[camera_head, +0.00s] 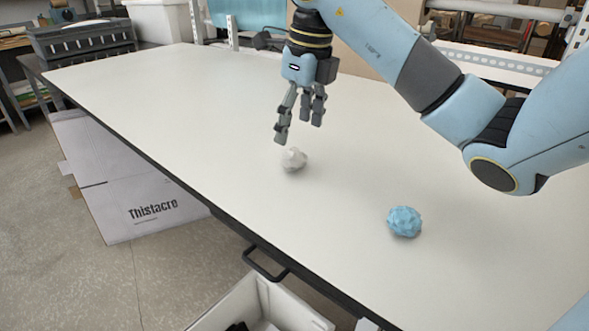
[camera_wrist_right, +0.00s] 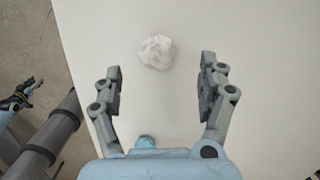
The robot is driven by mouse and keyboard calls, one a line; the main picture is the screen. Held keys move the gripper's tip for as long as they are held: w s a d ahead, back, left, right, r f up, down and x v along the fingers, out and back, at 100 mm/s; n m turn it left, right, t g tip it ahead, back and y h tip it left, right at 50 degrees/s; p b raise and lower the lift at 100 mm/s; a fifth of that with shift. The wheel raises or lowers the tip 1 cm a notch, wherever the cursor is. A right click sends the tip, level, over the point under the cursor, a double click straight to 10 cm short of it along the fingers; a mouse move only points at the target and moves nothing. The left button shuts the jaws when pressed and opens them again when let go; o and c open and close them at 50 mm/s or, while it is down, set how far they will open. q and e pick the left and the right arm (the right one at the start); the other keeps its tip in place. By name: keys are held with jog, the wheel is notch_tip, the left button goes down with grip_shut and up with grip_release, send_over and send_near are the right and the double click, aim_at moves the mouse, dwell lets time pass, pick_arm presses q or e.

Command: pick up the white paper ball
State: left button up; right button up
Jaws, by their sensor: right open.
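The white paper ball (camera_head: 293,159) is a small crumpled lump lying on the white table. In the right wrist view the white paper ball (camera_wrist_right: 156,51) lies ahead of the fingertips, roughly centred between the two fingers. My right gripper (camera_head: 299,128) hangs above the table just behind the ball, fingers pointing down, open and empty. In the right wrist view my right gripper (camera_wrist_right: 161,86) shows its fingers spread apart with bare table between them. Nothing touches the ball. A dark gripper, seemingly my left gripper (camera_wrist_right: 20,98), shows small at the left edge of that view.
A blue crumpled ball (camera_head: 404,221) lies on the table (camera_head: 150,90), right and nearer than the white one. An open white bin (camera_head: 262,303) stands below the front edge. A cardboard box (camera_head: 130,190) is under the table. The table's left half is clear.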

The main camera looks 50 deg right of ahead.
aim_at(294, 148)
notch_tip(294, 148, down, 2)
jog(key=shift+w+b, duration=0.15)
jog(key=shift+b, duration=0.25)
jog(key=shift+d+f, duration=0.15)
jog(key=shift+f, duration=0.1)
jog(key=f, duration=0.2)
jog(key=a+f, duration=0.1)
jog(key=f, duration=0.1)
jog(key=shift+b, duration=0.4)
jog(key=shift+w+f, duration=0.15)
jog(key=shift+f, duration=0.25)
pick_arm(q)
jog(key=shift+s+d+f, duration=0.1)
jog(key=shift+d+f, duration=0.2)
jog(key=shift+f, duration=0.35)
jog(key=shift+s+d+f, duration=0.1)
jog(key=shift+d+f, duration=0.2)
jog(key=shift+f, duration=0.3)
jog(key=shift+a, duration=0.1)
pick_arm(e)
jog(key=shift+c, duration=0.2)
jog(key=shift+c, duration=1.2)
pick_arm(q)
jog(key=shift+a, duration=0.1)
pick_arm(e)
jog(key=c, duration=0.6)
